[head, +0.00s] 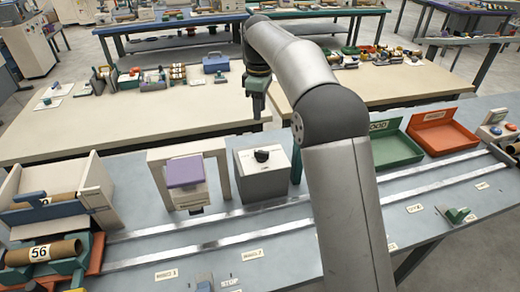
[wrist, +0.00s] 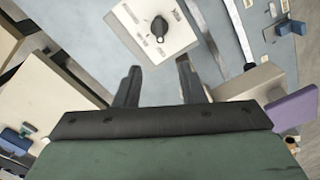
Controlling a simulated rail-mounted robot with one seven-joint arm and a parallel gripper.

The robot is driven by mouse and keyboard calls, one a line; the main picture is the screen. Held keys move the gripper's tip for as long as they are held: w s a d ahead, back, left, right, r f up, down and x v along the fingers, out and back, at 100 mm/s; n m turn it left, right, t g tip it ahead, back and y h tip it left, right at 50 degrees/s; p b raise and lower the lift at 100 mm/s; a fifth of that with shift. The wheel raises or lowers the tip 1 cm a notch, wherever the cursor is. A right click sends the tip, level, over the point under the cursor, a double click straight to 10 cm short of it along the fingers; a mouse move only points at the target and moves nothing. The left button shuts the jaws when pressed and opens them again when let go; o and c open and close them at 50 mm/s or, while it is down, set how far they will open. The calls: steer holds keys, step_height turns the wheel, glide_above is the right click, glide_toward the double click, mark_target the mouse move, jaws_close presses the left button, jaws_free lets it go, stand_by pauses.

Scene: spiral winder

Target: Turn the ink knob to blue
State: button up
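My gripper (head: 257,108) hangs above and behind the box in the head view, pointing down. In the wrist view my gripper (wrist: 156,75) has its two dark fingers apart with nothing between them. The knob is beyond the fingertips, roughly in line with the gap, and not touched.
A beige frame with a purple block (head: 185,171) stands left of the box. A green tray (head: 398,150) and an orange tray (head: 440,132) lie to the right. Metal rails (head: 220,240) run along the bench front. A cardboard tube marked 56 (head: 44,252) lies at the left.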

mark_target(260, 151)
step_height(260, 151, down, 16)
steer(key=shift+d+f+p, duration=0.15)
steer(key=shift+p, duration=0.8)
jaws_close()
